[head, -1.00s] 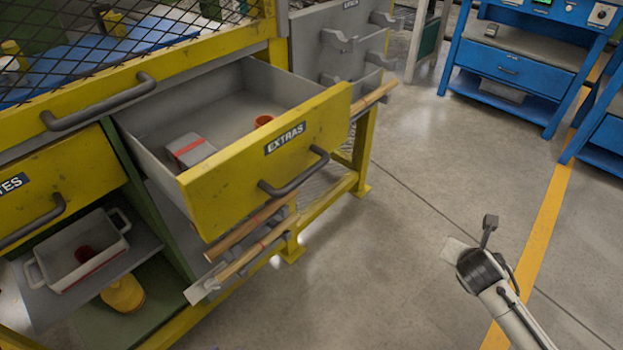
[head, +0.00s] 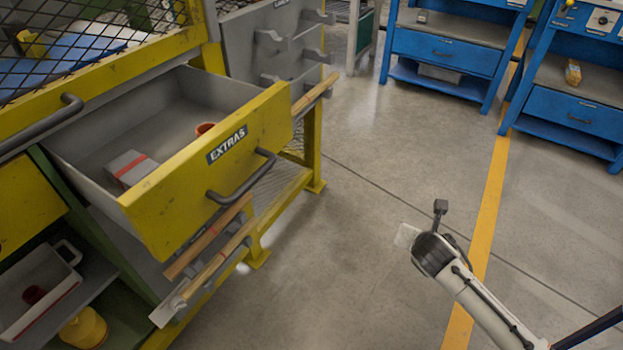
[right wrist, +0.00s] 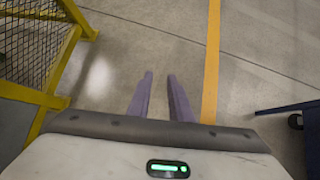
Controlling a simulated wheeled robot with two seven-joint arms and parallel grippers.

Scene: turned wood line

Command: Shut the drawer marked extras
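The yellow-fronted drawer marked EXTRAS (head: 170,195) is pulled well out of the yellow bench at the left of the head view. Its dark bar handle (head: 243,182) faces right, toward the open floor. Inside lie a grey box with a red stripe (head: 128,167) and an orange-red round piece (head: 204,128). My right gripper (head: 400,235) is over the floor, well to the right of the handle and touching nothing. In the right wrist view its two purple fingers (right wrist: 160,76) stand apart with only floor between them. My left gripper is out of view.
Wooden strips (head: 208,240) jut out below the drawer. A grey bin with a red piece (head: 62,300) and a yellow pot (head: 85,328) sit on lower shelves at left. Blue benches (head: 450,50) stand at the back. The floor between, with an orange line (head: 487,210), is clear.

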